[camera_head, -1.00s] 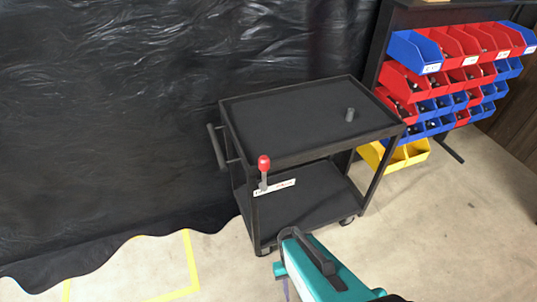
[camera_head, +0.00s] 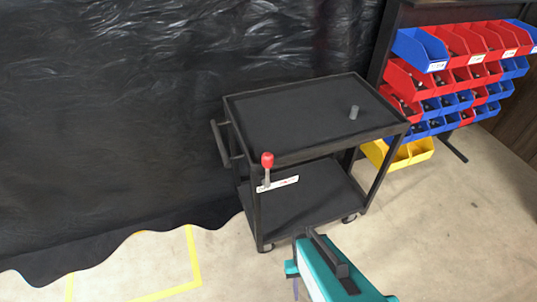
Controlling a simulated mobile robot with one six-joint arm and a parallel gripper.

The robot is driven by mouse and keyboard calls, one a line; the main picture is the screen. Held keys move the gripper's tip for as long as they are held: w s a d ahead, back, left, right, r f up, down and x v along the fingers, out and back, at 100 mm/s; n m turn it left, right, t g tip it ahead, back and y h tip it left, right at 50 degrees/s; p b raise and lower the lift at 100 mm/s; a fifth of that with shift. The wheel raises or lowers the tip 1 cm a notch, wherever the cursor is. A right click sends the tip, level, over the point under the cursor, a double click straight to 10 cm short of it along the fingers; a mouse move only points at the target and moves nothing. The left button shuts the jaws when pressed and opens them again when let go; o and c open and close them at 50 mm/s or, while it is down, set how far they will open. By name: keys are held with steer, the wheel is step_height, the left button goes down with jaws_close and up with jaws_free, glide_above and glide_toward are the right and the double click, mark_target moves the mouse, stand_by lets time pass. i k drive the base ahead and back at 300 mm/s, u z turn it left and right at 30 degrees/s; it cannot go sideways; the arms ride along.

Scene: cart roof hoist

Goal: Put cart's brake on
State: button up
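A black two-shelf cart (camera_head: 295,112) stands on casters in the middle of the view. Its brake lever (camera_head: 267,169) has a red knob and a grey shaft, and stands upright at the cart's near left corner post. A white label plate (camera_head: 282,184) with small lettering sits beside the lever's base. A small grey cylinder (camera_head: 354,112) stands on the cart's top shelf at the right. A teal and black part of my own arm shows at the bottom, in front of the cart and apart from the lever. My gripper's fingers are not in view.
A black plastic curtain (camera_head: 110,110) hangs behind and left of the cart. A rack of red, blue and yellow bins (camera_head: 420,50) stands at the back right. Yellow tape (camera_head: 194,255) marks the floor at lower left. The concrete floor (camera_head: 450,230) at right is clear.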

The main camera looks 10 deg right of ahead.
mark_target(267, 157)
steer(key=k, duration=1.55)
steer(key=u, duration=1.3)
steer(key=i, duration=1)
steer(key=z, duration=0.15)
